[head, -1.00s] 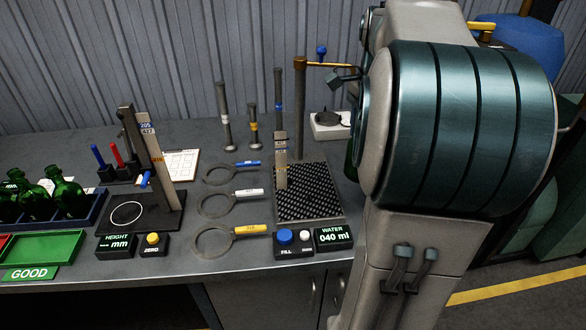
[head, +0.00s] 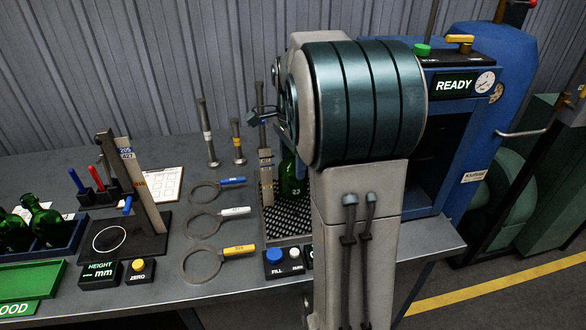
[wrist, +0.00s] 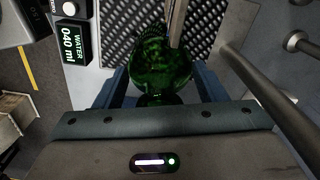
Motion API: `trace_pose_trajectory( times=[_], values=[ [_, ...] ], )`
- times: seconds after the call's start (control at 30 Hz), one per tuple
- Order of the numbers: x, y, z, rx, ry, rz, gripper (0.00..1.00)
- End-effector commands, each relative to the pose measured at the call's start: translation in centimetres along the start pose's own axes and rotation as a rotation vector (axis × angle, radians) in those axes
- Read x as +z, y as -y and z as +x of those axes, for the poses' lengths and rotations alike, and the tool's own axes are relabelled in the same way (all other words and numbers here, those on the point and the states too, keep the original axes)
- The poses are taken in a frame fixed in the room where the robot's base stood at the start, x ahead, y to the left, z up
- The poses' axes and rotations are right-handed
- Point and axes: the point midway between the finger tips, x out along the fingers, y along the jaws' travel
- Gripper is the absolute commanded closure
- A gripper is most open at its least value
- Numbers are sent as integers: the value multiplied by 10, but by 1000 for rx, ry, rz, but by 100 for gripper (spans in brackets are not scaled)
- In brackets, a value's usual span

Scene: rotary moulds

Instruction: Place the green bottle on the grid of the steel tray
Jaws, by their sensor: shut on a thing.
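The green bottle (head: 291,180) is upright at the right part of the steel tray's grid in the head view, partly hidden behind my arm. In the wrist view the green bottle (wrist: 160,68) sits between the two fingers of my gripper (wrist: 160,88), which is shut on it. The steel tray (head: 272,238) has a dark perforated grid, which also shows around the bottle in the wrist view (wrist: 112,38). I cannot tell whether the bottle's base touches the grid.
A scale post (head: 266,178) stands at the tray, close to the bottle. Fill buttons (head: 274,257) and a water display (wrist: 75,42) sit at its front. Ring gauges (head: 203,263) lie to the left. A blue machine (head: 480,120) reading READY stands at the right.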

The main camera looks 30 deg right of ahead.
Motion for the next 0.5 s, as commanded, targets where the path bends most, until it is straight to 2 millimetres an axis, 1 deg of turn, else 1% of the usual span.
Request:
trace_pose_trajectory(
  times=[0.1, 0.2, 0.3, 0.5],
  values=[
    [0, -1, 18, 3, 1, 1, 85],
    [0, -1, 31, 3, 1, 1, 85],
    [0, 0, 35, 0, 0, 0, 85],
    [-1, 0, 35, -1, 0, 0, 85]
  ],
)
